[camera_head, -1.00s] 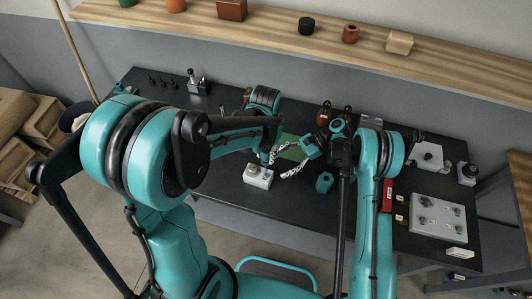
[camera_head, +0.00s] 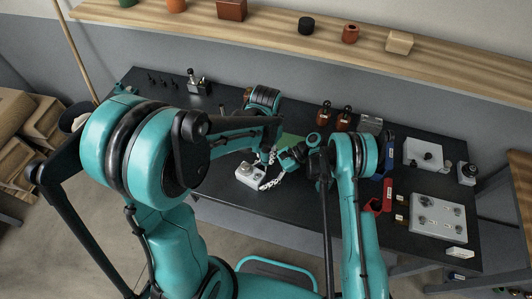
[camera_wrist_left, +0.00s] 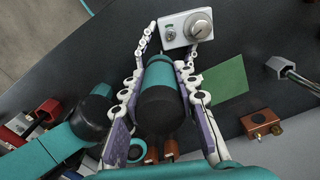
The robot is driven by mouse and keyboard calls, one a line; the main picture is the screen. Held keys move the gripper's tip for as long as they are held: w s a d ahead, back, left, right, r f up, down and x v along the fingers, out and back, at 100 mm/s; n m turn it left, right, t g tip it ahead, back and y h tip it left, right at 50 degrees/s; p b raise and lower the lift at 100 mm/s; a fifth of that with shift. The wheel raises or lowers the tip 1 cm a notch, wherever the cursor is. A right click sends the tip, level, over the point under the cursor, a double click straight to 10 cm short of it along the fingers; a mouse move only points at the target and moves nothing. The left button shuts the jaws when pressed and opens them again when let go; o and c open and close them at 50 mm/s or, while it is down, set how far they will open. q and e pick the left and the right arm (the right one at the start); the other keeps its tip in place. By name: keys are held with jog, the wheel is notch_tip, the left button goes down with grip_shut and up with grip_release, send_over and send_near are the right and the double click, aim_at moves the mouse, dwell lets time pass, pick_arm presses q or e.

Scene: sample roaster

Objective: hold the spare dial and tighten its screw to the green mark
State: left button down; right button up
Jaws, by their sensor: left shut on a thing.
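The spare dial is a white block (camera_head: 249,174) on the front of the dark table. In the left wrist view the block (camera_wrist_left: 188,30) shows at the top, with a round silver knob (camera_wrist_left: 198,25) and a small screw head (camera_wrist_left: 170,34). My left gripper (camera_wrist_left: 163,75) is shut on a teal and black cylinder (camera_wrist_left: 160,105), seemingly a tool handle, short of the block. Its lower end is hidden. In the head view the jointed white fingers are close to the block's right side. My right gripper is crowded in there, and its jaws cannot be made out.
A green mat (camera_wrist_left: 224,80) lies beside the gripper. A small holder (camera_head: 197,84) stands at the back left.

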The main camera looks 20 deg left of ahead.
jog(key=shift+c, duration=0.5)
grip_shut()
jog(key=c, duration=1.5)
grip_release()
jog(key=o, duration=1.5)
